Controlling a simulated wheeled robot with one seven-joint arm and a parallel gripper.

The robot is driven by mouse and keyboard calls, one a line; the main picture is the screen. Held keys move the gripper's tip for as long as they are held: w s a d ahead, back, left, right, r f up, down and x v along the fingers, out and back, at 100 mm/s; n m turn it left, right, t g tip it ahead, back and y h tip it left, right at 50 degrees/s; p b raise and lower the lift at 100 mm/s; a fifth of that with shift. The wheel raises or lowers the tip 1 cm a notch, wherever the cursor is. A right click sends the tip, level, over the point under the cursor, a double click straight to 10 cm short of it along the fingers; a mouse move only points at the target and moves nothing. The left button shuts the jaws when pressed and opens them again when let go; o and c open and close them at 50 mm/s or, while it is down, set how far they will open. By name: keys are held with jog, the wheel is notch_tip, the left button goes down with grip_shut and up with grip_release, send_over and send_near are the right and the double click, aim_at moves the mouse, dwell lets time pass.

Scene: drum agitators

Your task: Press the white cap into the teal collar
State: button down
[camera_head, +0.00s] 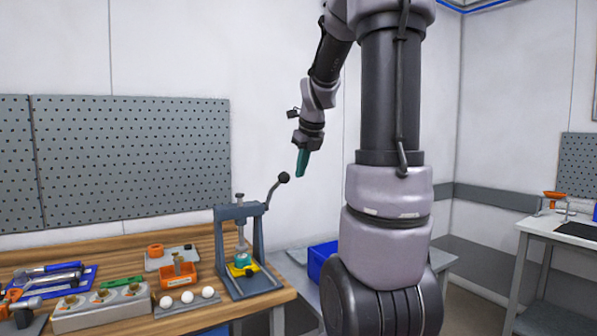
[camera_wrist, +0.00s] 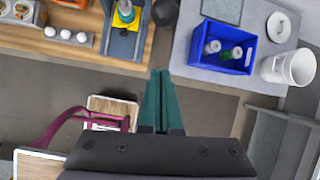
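A grey arbor press (camera_head: 222,240) stands at the right end of the wooden bench, its lever with a dark ball knob (camera_head: 284,177) raised to the right. Under its ram, the teal collar (camera_head: 242,260) sits in a yellow fixture (camera_head: 236,271); it also shows at the top of the wrist view (camera_wrist: 126,12). Several round white pieces rest on a grey strip (camera_head: 178,310) left of the press. My gripper (camera_head: 301,172) has teal fingers, together and empty, in the air above and right of the lever; they show in the wrist view (camera_wrist: 160,78).
A blue bin (camera_wrist: 225,48) with bottles and a white bucket (camera_wrist: 290,67) stand on a grey table right of the bench. An orange tray (camera_head: 179,275), a grey block with round sockets (camera_head: 100,308) and blue tool trays fill the bench's left. A stool (camera_wrist: 112,112) stands below.

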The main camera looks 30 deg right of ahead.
jog(key=w+f, duration=0.4)
jog(key=w, duration=0.2)
jog(key=shift+w+a+f, duration=0.15)
jog(key=shift+w+f, duration=0.1)
jog(key=shift+w, duration=0.05)
